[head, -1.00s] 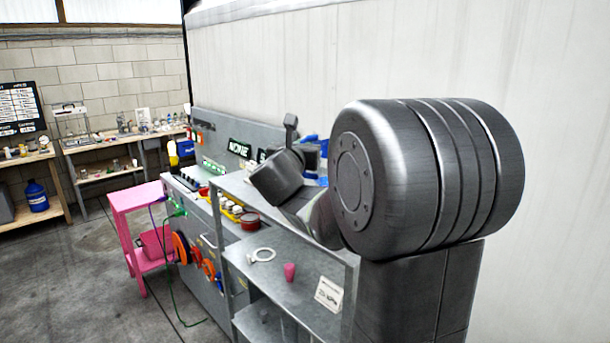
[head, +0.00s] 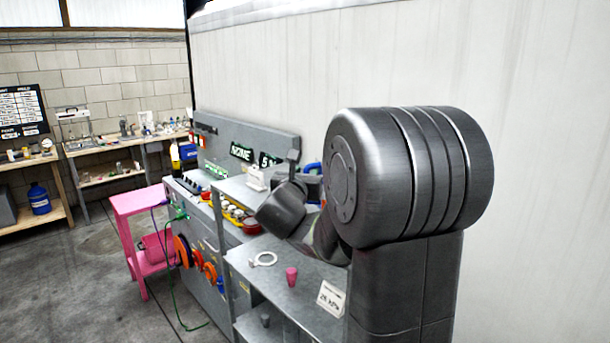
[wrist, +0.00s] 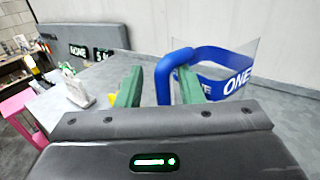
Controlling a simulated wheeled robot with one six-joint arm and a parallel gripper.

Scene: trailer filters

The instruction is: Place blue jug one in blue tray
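Blue jug one is clear-walled with a blue band reading "ONE" (wrist: 228,78) and a thick blue handle (wrist: 163,80) in the wrist view. In the head view only a bit of its blue (head: 313,168) shows behind my arm. My gripper (wrist: 158,88) has two green fingers standing apart. The handle lies between them, closer to the right finger, which shows within the handle's loop. A gap shows between the left finger and the handle. My arm hides the fingers in the head view. I cannot make out a blue tray.
A grey metal bench with shelves (head: 285,262) holds a white ring (head: 263,259), a pink cup (head: 291,277) and a small card (head: 330,298). A white wall rises behind.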

